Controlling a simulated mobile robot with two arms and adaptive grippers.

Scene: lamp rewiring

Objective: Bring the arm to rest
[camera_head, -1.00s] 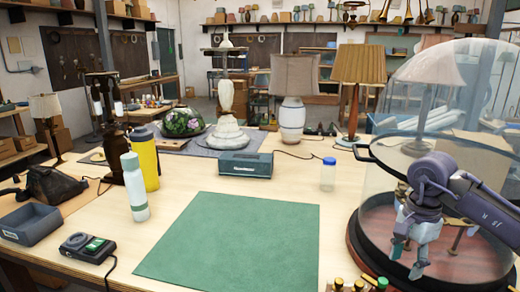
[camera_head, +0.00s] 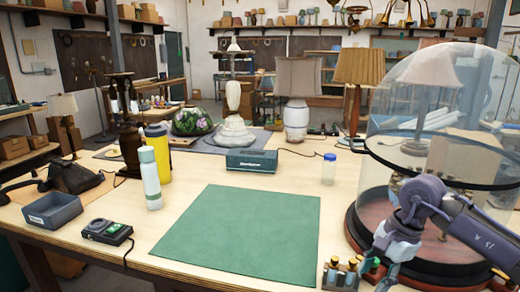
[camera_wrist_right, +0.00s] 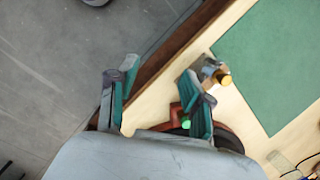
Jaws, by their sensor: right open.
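My right arm (camera_head: 455,222) comes in from the right edge of the head view, in front of the glass dome, with its gripper pointing down near the bottom edge. The gripper's lower end is partly cut off there. In the right wrist view, the right gripper (camera_wrist_right: 158,80) has its two green-padded fingers spread apart, with nothing between them. Its right finger appears beside a small rack of bottles (camera_wrist_right: 212,76); I cannot tell whether they touch. My left gripper is in neither view.
The glass dome (camera_head: 418,110) on its dark round base stands close behind the right arm. The rack of small bottles (camera_head: 341,273) is left of the gripper. A green mat (camera_head: 240,235) lies bare mid-table. In the wrist view, grey floor (camera_wrist_right: 60,75) shows beyond the table edge.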

